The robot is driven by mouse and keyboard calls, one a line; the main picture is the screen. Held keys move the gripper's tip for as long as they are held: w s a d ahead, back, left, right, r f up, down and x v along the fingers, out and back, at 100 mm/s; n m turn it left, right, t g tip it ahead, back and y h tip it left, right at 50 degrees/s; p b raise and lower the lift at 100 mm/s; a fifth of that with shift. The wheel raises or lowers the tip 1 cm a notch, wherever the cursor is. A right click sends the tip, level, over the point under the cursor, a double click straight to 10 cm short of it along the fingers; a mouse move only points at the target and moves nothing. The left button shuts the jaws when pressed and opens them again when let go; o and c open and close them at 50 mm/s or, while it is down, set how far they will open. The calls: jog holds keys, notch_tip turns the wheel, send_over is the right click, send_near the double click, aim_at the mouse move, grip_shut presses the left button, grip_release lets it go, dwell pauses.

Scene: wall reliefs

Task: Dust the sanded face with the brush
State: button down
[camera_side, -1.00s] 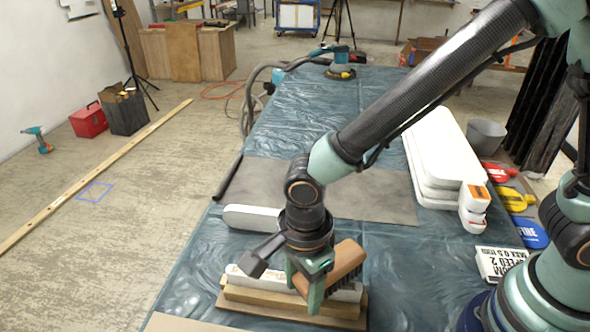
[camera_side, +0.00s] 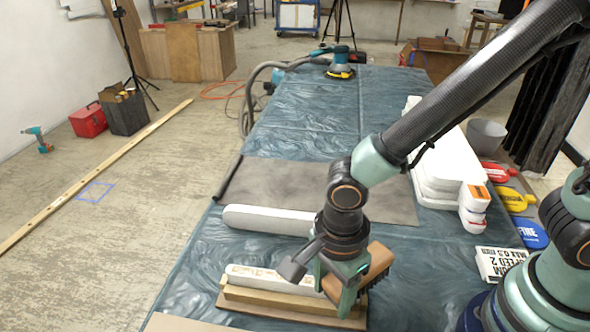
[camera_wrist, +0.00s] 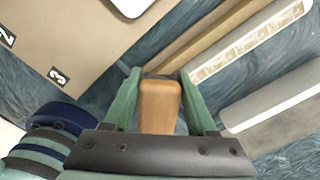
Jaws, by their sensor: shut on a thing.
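My gripper (camera_side: 343,296) is shut on the brush (camera_side: 379,262), which has a brown wooden body and dark bristles along its lower edge. In the wrist view the brush (camera_wrist: 160,106) sits between the green fingers. A white relief piece with tan patches on its face (camera_side: 262,277) rests on a wooden stand (camera_side: 270,298); the face also shows in the wrist view (camera_wrist: 235,55). My gripper is at the right end of this piece and hides that end. I cannot tell whether the bristles touch the face.
A second long pale piece (camera_side: 265,220) lies behind the stand. A dark grey mat (camera_side: 285,180) lies farther back on the blue-covered table (camera_side: 300,110). White stacked pieces (camera_side: 435,150) and a lettered box (camera_side: 497,264) are at right. A numbered tan board (camera_wrist: 70,35) is in the wrist view.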

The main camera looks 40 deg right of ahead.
jog(key=shift+r, duration=3.05)
jog(key=shift+r, duration=1.5)
